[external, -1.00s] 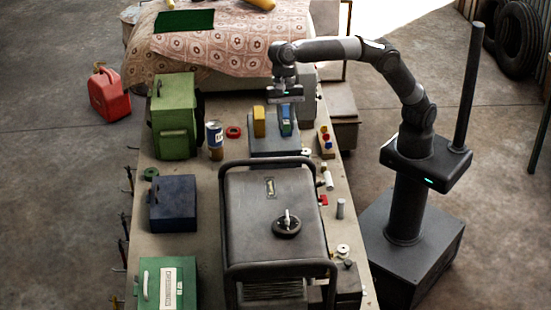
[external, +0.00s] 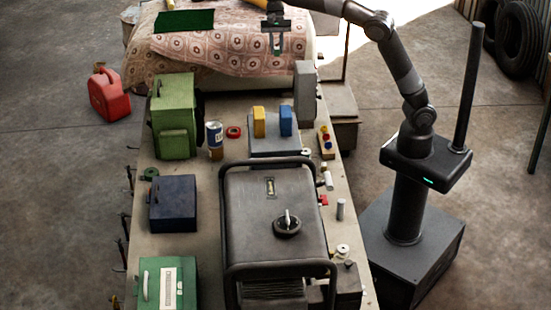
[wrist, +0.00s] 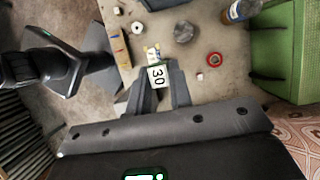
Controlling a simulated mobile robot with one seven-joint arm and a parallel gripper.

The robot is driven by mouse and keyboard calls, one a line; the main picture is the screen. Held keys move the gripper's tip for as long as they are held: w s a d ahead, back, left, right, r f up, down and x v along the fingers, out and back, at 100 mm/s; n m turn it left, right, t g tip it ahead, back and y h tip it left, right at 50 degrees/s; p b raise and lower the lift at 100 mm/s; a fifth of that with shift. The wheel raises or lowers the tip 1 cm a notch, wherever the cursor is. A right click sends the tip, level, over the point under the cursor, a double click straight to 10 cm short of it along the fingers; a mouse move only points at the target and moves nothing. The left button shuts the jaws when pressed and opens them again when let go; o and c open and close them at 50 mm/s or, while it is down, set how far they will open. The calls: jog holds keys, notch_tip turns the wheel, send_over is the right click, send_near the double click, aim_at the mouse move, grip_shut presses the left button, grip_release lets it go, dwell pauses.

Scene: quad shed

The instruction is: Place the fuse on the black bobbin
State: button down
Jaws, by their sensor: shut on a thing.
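My gripper (external: 277,42) is raised above the patterned cloth at the far end of the bench in the external view. In the wrist view my gripper (wrist: 161,95) is shut on the fuse (wrist: 157,77), which shows a white face marked "30". A dark round thing (wrist: 183,32), which looks like the black bobbin, sits on the bench apart from the fuse, up and to the right of it in the wrist view. I cannot make out this bobbin in the external view.
A red ring (external: 233,132) lies beside a can (external: 214,138). A yellow block (external: 259,121) and a blue block (external: 286,121) stand on a dark box. A green case (external: 174,118) and a generator (external: 275,215) rise above the bench.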

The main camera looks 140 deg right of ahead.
jog(key=s+d, duration=0.1)
jog(key=s, duration=0.3)
notch_tip(320, 180, down, 36)
jog(key=shift+d+r, duration=0.1)
jog(key=shift+f, duration=0.2)
jog(key=c, duration=1.3)
grip_release()
jog(key=v, duration=1.2)
jog(key=shift+r, duration=0.15)
